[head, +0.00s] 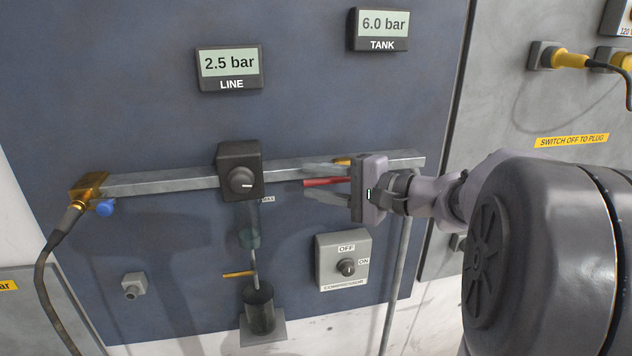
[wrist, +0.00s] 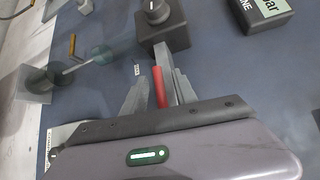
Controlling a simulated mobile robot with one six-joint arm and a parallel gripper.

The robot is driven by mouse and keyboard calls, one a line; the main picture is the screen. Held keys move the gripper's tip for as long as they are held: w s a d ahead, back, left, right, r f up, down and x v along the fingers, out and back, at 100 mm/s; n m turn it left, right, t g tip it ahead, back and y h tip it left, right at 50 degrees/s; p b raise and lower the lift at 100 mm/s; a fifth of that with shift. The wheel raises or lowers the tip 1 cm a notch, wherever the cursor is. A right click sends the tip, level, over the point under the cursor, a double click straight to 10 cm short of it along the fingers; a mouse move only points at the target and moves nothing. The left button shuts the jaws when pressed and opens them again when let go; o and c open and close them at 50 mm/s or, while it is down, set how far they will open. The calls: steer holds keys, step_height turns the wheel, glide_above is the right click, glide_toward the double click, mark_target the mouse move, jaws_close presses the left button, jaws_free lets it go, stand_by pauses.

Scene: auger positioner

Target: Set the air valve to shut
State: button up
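The air valve's red lever (head: 325,182) lies roughly along the grey pipe, pointing left. A bit of brass (head: 343,161), likely the valve body, shows at the pipe behind my gripper. My gripper (head: 318,181) reaches in from the right with its two fingers spread, one above and one below the red lever. In the wrist view the red lever (wrist: 159,87) stands between the fingers, with a gap visible on the left finger's side. Contact with the right finger cannot be told. The lever's pivot end is hidden by my gripper.
A black regulator with a knob (head: 240,181) sits on the pipe (head: 160,182) left of my gripper. A compressor switch (head: 343,261) is below. The LINE display (head: 229,67) reads 2.5 bar and the TANK display (head: 380,29) 6.0 bar. A blue-handled brass fitting (head: 90,190) ends the pipe.

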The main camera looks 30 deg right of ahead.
steer(key=shift+c, duration=0.2)
jaws_close()
stand_by(1.1)
